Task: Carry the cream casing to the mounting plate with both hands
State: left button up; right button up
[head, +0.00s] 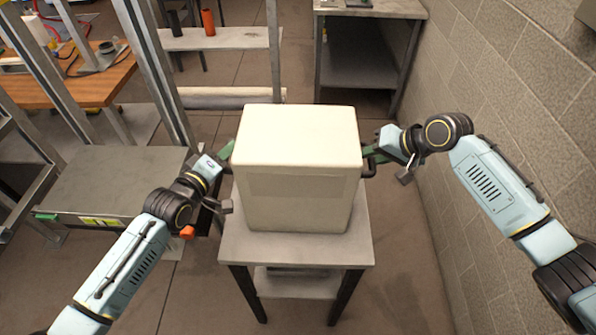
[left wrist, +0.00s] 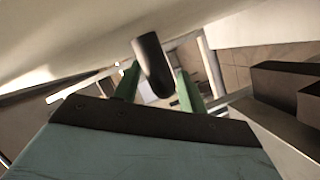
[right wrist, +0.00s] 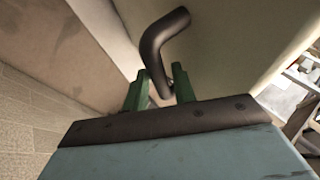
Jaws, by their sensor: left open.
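The cream casing (head: 296,165) is a large box standing upright on a small grey table. My left gripper (head: 227,152) is at its left side. In the left wrist view its green fingers (left wrist: 156,88) are open, with a dark handle (left wrist: 151,65) between them and room to spare. My right gripper (head: 370,155) is at the right side. In the right wrist view its fingers (right wrist: 159,88) are closed in on the bent dark handle (right wrist: 160,45) of the casing. I cannot pick out the mounting plate.
The small table (head: 300,250) has a lower shelf. A metal frame and grey bench (head: 110,180) stand close on the left, and a block wall (head: 500,110) on the right. A grey workbench (head: 365,60) is at the back. Floor is clear between table and wall.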

pick_arm(q)
jog(key=shift+w+d+f, duration=0.1)
jog(key=shift+w+d, duration=0.1)
jog(key=shift+w, duration=0.3)
pick_arm(e)
jog(key=shift+w+a+f, duration=0.2)
jog(key=shift+a+f, duration=0.1)
jog(key=shift+f, duration=0.1)
pick_arm(q)
jog(key=c, duration=0.6)
pick_arm(e)
grip_shut()
pick_arm(q)
grip_shut()
jog(key=shift+r, duration=0.25)
pick_arm(e)
jog(key=shift+r, duration=0.2)
